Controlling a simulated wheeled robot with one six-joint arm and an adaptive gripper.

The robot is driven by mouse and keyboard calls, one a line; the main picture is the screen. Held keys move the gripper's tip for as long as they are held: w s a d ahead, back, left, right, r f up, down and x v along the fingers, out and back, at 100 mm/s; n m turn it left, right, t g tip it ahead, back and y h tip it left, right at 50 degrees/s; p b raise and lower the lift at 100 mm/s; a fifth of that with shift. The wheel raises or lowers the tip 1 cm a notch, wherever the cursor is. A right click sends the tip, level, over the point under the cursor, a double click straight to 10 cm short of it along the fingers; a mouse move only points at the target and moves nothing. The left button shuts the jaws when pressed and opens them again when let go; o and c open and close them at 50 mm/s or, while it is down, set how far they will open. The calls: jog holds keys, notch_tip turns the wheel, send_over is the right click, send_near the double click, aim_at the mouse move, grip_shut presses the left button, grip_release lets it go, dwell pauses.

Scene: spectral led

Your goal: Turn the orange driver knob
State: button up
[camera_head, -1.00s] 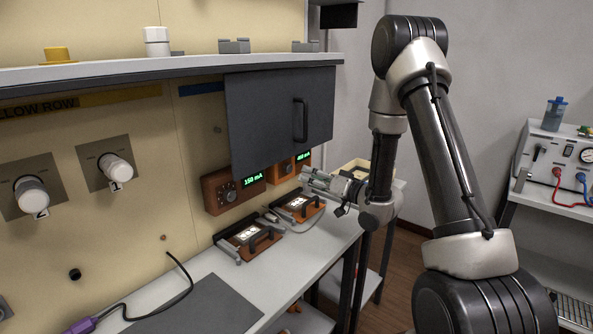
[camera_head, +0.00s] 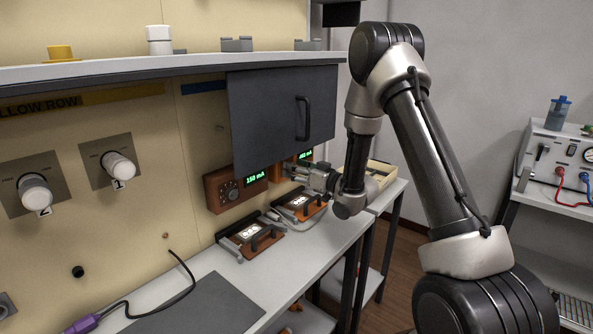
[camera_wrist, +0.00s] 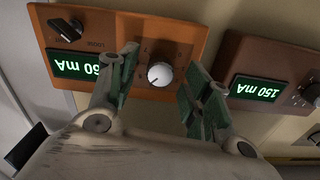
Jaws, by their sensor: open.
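The orange driver (camera_head: 304,156) is on the panel under the dark cabinet door in the head view. In the wrist view, which is upside down, its orange face (camera_wrist: 190,33) carries a pale round knob (camera_wrist: 160,74) with a dial scale around it. My gripper (camera_wrist: 162,62) is open, with one finger on each side of this knob. I cannot tell whether either finger touches it. The left finger covers part of the green display (camera_wrist: 70,65). In the head view my gripper (camera_head: 290,171) is small in front of the driver and the knob is hidden.
A brown driver (camera_head: 235,187) reading 150 mA sits beside it and also shows in the wrist view (camera_wrist: 275,75). A dark switch (camera_wrist: 65,28) is on the orange face. The cabinet door (camera_head: 280,110) hangs above. Two fixtures with handles (camera_head: 250,237) (camera_head: 300,206) stand on the bench below.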

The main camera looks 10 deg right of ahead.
jog(key=shift+c, duration=0.3)
jog(key=c, duration=1)
jog(key=shift+n, duration=0.3)
jog(key=o, duration=1.1)
jog(key=shift+c, duration=0.2)
jog(key=shift+s, duration=0.1)
jog(key=v, duration=1.2)
